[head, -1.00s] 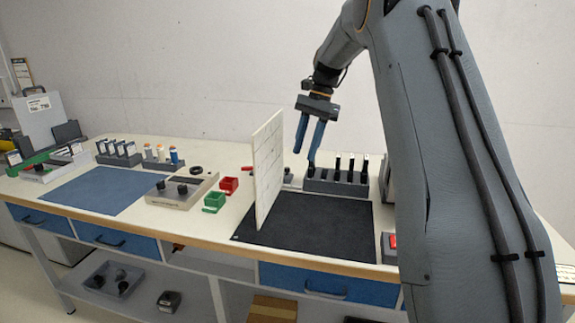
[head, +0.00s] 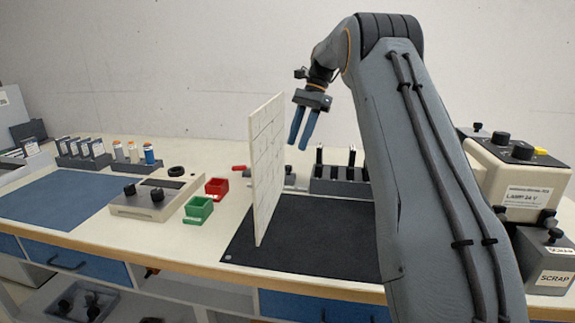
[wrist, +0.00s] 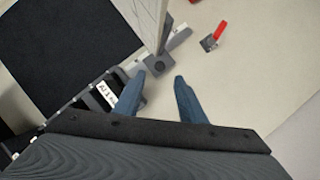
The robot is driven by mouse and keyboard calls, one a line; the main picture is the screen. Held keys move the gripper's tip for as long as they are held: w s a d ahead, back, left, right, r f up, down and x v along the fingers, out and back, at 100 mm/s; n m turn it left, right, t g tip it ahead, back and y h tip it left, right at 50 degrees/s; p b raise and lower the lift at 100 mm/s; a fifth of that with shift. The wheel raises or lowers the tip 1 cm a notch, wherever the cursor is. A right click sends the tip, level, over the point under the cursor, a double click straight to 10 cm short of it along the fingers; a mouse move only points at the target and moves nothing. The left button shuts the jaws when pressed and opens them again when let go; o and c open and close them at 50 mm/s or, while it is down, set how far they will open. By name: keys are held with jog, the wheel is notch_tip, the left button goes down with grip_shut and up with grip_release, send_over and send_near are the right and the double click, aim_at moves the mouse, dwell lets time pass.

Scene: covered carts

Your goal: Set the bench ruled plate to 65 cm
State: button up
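The ruled plate (head: 266,172) is a thin white upright panel with grid lines. It stands at the left edge of a black mat (head: 310,240). In the wrist view the plate (wrist: 146,18) shows nearly edge-on, with a grey block bearing a dark knob (wrist: 160,66) at its near end. My gripper (head: 298,145) is right of the plate's upper part, above the back of the bench. It points down, open and empty. In the wrist view the gripper's fingertips (wrist: 158,78) are either side of the line to the knob; contact is not visible. No scale reading is legible.
A dark rack (head: 340,184) with upright items stands right of the plate. A red-handled piece (wrist: 212,38) lies behind it. Red (head: 217,187) and green (head: 199,209) bins are to the left. A lamp unit (head: 520,170) and scrap box (head: 545,265) are at right.

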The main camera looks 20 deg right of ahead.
aim_at(289, 166)
jog(key=shift+p+x, duration=0.6)
jog(key=shift+x, duration=3.3)
jog(key=shift+a, duration=0.1)
grip_shut()
